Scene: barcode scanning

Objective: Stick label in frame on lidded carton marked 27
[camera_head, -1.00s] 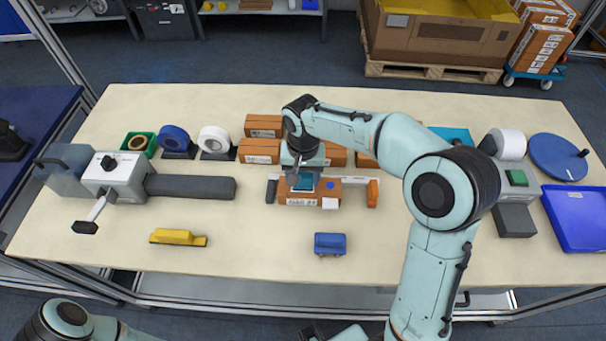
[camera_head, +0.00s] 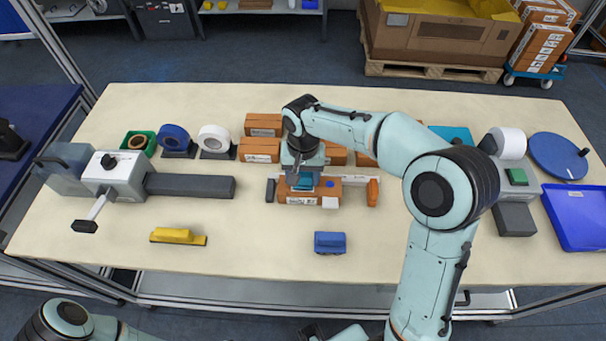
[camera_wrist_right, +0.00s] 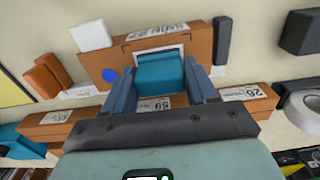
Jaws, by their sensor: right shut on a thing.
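A brown lidded carton (camera_head: 298,193) lies in the middle of the table, and its end label (camera_wrist_right: 157,32) appears to read 27. Its top bears a white-edged frame (camera_wrist_right: 182,52) and a blue dot (camera_wrist_right: 110,75). My right gripper (camera_wrist_right: 163,88) is shut on a teal block (camera_wrist_right: 160,72), with a blue finger on each side. The block is over the frame and covers most of its inside; I cannot tell whether it touches the carton. A label on its underside is hidden. My left gripper cannot be made out in the head view.
A dark stop (camera_head: 270,190) and an orange stop (camera_head: 372,192) flank the carton. A small white block (camera_head: 330,202) is at its front right. Other brown cartons (camera_head: 259,150) stand behind. A blue block (camera_head: 330,242) and a yellow tool (camera_head: 178,237) lie in front, with free table between.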

